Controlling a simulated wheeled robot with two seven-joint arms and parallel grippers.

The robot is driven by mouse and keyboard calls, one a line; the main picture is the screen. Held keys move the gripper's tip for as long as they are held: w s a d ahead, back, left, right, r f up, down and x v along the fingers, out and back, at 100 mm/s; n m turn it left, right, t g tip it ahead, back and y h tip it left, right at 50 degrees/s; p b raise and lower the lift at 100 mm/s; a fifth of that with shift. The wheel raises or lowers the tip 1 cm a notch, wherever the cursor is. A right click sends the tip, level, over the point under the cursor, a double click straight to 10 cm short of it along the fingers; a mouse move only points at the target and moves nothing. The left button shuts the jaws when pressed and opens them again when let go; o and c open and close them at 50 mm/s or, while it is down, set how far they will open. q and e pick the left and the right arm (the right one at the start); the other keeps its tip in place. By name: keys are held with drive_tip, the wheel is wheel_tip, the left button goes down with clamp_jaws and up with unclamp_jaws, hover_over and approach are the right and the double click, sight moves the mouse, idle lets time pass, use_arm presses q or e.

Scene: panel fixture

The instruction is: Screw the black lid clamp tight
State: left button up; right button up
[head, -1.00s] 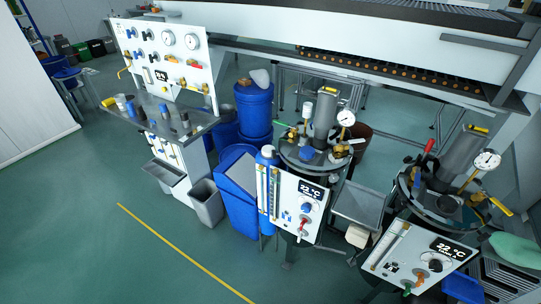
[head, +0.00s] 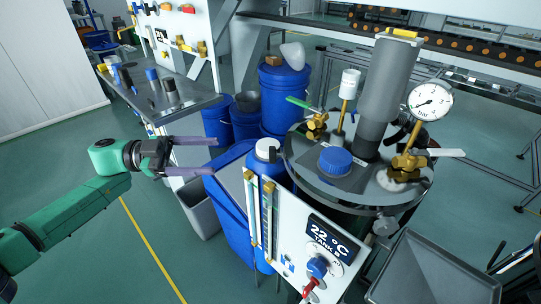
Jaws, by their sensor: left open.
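The tank (head: 330,190) with a round metal lid stands right of centre. A grey round knob (head: 385,225) sits at the lid's front right rim. I cannot tell which of these is the black lid clamp. My left gripper (head: 214,156) is open and empty, left of the tank, with its two fingers pointing right towards the lid and apart from it. My right gripper is not in view.
The lid carries a blue cap (head: 335,160), a tall grey column (head: 387,85), a pressure gauge (head: 430,101) and brass valves. A "22 °C" panel (head: 318,260) fronts the tank. Blue barrels (head: 284,90) stand behind. A grey tray (head: 435,272) is at lower right.

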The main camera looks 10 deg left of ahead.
sight(265, 168)
use_arm(q)
drive_tip(key=d, duration=0.4)
drive_tip(key=w+d, duration=0.1)
drive_tip(key=d, duration=0.3)
drive_tip(key=w+d, duration=0.1)
drive_tip(key=d, duration=0.3)
drive_tip(key=shift+r+p, duration=0.1)
drive_tip(key=shift+p, duration=0.3)
drive_tip(key=shift+d, duration=0.5)
clamp_jaws()
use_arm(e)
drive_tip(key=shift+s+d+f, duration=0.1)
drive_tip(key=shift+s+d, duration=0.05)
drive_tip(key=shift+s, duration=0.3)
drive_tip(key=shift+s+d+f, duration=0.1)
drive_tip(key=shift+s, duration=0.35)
